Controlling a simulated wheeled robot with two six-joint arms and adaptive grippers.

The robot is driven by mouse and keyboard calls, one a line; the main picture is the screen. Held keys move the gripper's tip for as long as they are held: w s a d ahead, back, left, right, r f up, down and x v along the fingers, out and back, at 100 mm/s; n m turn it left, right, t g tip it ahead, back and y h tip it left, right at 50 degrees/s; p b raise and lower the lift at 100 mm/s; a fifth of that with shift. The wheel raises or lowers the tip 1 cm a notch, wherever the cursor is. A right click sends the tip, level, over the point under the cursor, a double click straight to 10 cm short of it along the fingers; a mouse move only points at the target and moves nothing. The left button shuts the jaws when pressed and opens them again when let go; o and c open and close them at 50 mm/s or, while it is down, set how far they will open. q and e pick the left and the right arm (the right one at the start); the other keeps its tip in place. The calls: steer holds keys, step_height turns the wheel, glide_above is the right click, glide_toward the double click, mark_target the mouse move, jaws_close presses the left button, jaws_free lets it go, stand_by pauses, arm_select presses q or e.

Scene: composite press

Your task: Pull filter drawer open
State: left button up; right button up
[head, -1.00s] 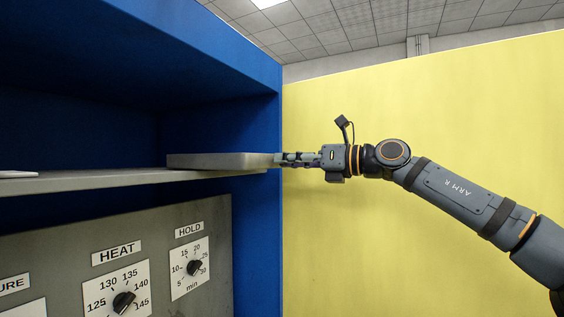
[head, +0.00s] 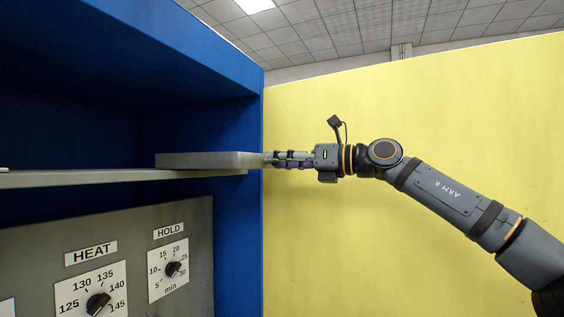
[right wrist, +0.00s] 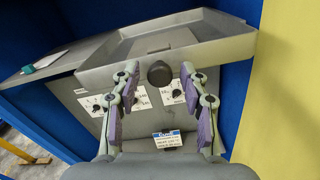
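The shallow grey drawer (head: 205,160) looks like an open tray and lies on the shelf in the blue cabinet. In the right wrist view its front wall (right wrist: 215,50) carries a dark round knob (right wrist: 159,73). My right gripper (head: 268,157) is at the drawer's front end, level with it. In the right wrist view the right gripper's fingers (right wrist: 158,77) are spread, one on each side of the knob, with gaps between them and it. I cannot tell how far the tips reach past the knob. My left gripper is not in view.
The grey shelf (head: 120,177) runs under the drawer. Below it is a control panel with a HEAT dial (head: 98,304) and a HOLD dial (head: 173,269). A blue side wall (head: 238,230) bounds the cabinet, and a yellow wall (head: 420,110) stands behind my right arm.

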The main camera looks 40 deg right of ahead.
steer(key=shift+r, duration=0.1)
step_height(320, 180, up, 10)
stand_by(0.6)
stand_by(0.5)
